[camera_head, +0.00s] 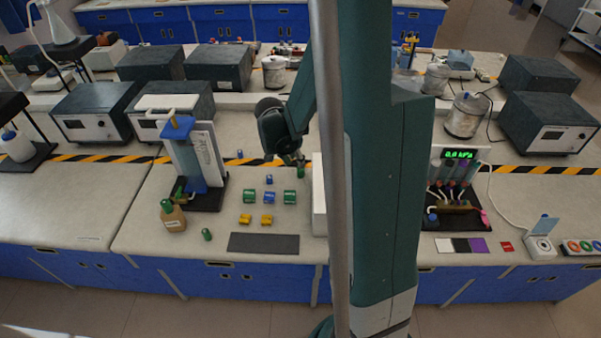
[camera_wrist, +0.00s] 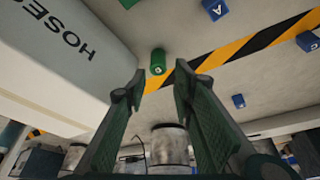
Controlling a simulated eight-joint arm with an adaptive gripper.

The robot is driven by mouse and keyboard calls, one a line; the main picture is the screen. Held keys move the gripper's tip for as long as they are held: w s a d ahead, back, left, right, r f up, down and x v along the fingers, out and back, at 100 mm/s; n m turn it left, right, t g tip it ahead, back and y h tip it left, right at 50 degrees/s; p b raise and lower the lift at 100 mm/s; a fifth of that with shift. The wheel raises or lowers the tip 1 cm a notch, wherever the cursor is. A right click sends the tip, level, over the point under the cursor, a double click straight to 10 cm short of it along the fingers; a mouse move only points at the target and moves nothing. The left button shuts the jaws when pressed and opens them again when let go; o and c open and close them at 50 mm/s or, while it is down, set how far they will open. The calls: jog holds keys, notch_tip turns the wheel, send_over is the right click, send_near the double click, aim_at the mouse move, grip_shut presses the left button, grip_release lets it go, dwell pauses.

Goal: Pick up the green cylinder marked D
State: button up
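A green cylinder (camera_wrist: 158,61) shows in the wrist view, with a pale letter on its near end that is too small to read surely. It stands on the grey bench beside a striped tape line. My gripper (camera_wrist: 160,78) is open, its fingers spread to either side below the cylinder in the picture, with nothing between them. In the head view my gripper (camera_head: 294,160) hangs over the bench left of my column. Another green cylinder (camera_head: 207,234) stands near the front edge in the head view.
A white box lettered HOSE (camera_wrist: 70,40) stands close left of the cylinder in the wrist view. Blue blocks marked A (camera_wrist: 215,9) and C (camera_wrist: 308,41) lie to the right.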

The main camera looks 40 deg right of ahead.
aim_at(301, 172)
jog(key=shift+f, duration=0.1)
jog(key=shift+x, duration=1.2)
jog(key=shift+s+d+b+x, duration=0.1)
jog(key=shift+b+x, duration=0.3)
jog(key=shift+x, duration=0.9)
jog(key=shift+s+d+b+x, duration=0.1)
jog(key=shift+b+x, duration=0.3)
jog(key=shift+x, duration=0.9)
jog(key=c, duration=0.7)
